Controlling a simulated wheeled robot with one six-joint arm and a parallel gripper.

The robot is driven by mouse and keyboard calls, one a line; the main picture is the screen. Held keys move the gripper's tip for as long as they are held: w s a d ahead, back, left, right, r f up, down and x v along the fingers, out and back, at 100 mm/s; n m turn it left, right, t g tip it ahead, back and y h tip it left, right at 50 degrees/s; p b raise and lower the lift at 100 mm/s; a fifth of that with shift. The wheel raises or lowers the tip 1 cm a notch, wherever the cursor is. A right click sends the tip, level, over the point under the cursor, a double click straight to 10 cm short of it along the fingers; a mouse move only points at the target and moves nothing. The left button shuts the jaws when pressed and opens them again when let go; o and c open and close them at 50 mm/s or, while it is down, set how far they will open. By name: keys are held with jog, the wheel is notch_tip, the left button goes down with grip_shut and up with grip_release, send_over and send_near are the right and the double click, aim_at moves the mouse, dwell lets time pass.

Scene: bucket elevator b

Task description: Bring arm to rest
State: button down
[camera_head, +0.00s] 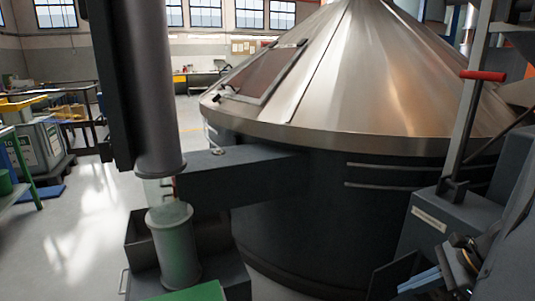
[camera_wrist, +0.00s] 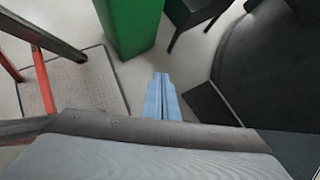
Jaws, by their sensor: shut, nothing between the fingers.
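My gripper (camera_head: 420,281) shows at the lower right of the head view, in front of the dark side of a large vessel. Its two light blue fingers lie side by side, shut and empty. In the wrist view the gripper (camera_wrist: 162,98) points away over the pale floor, its fingers together with nothing between them. Open floor and a green block lie beyond the fingertips. Most of my arm is outside the head view.
The vessel's steel cone (camera_head: 385,75) fills the centre and right. A grey vertical pipe (camera_head: 145,80) stands left of it. A red-handled lever (camera_head: 483,75) rises near my arm. The wrist view shows a green block (camera_wrist: 130,25), a red frame (camera_wrist: 42,80) and a grey mat (camera_wrist: 85,80).

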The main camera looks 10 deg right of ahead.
jog(key=a+r+n+g+h, duration=0.2)
jog(key=a+r+n+h, duration=0.1)
jog(key=a+n, duration=0.8)
jog(key=a+r+n+g+h, duration=0.2)
jog(key=a+r+n, duration=0.3)
jog(key=a+n, duration=0.7)
jog(key=a+h, duration=0.1)
jog(key=a, duration=0.1)
jog(key=shift+s+a+r+n+h, duration=0.2)
jog(key=shift+a+r+n+h, duration=0.1)
jog(key=shift+r, duration=0.1)
